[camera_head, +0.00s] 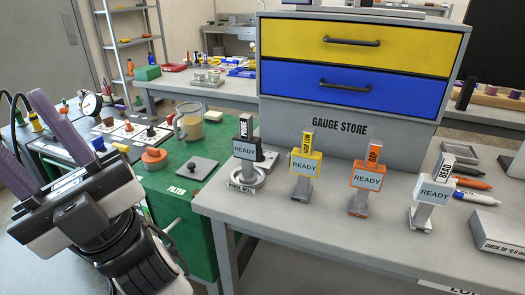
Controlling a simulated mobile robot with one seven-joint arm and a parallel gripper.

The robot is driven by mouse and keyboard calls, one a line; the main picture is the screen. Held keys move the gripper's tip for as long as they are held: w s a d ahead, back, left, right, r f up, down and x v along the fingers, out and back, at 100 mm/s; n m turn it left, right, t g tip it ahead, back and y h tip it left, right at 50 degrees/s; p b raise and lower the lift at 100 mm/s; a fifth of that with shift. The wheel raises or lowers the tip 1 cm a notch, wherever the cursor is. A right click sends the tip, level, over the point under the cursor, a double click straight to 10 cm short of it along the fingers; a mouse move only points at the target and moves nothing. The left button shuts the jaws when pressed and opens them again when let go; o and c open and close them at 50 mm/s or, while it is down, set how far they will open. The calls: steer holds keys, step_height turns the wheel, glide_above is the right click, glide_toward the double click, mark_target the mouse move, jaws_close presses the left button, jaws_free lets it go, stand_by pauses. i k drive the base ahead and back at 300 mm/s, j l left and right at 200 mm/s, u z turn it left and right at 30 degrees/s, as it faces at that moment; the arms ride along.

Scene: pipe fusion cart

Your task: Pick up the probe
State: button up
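The probe (244,148) is a dark handheld gauge with a white label that seems to read PROBE and a READY screen. It stands upright at the left end of the grey bench, in or just behind a round metal holder (247,178) marked PROBE WELL. I cannot tell exactly how its lower end is seated. My gripper (19,120) is at the far left, with two purple fingers spread apart, pointing up and left. It is open, with nothing visible between the fingers, and well away from the probe. The left finger is partly cut off by the picture edge.
Yellow (305,160), orange (368,180) and white (434,193) gauges stand right of the probe. The gauge store cabinet (345,130) rises behind them. A green table (180,205) with a mug (189,122) and a dark plate (196,168) lies between my gripper and the probe.

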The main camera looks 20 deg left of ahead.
mark_target(247, 147)
steer(key=j+z, duration=0.15)
steer(key=j, duration=0.4)
steer(key=i+j+z, duration=0.15)
steer(key=j, duration=0.4)
steer(key=j+z, duration=0.2)
steer(key=j, duration=0.35)
steer(key=k+j+z, duration=0.15)
steer(key=j, duration=0.4)
steer(key=j+z, duration=0.15)
steer(key=j, duration=0.4)
steer(key=k+j+z, duration=0.15)
steer(key=j, duration=0.4)
steer(key=k+j+z, duration=0.15)
steer(key=j, duration=0.4)
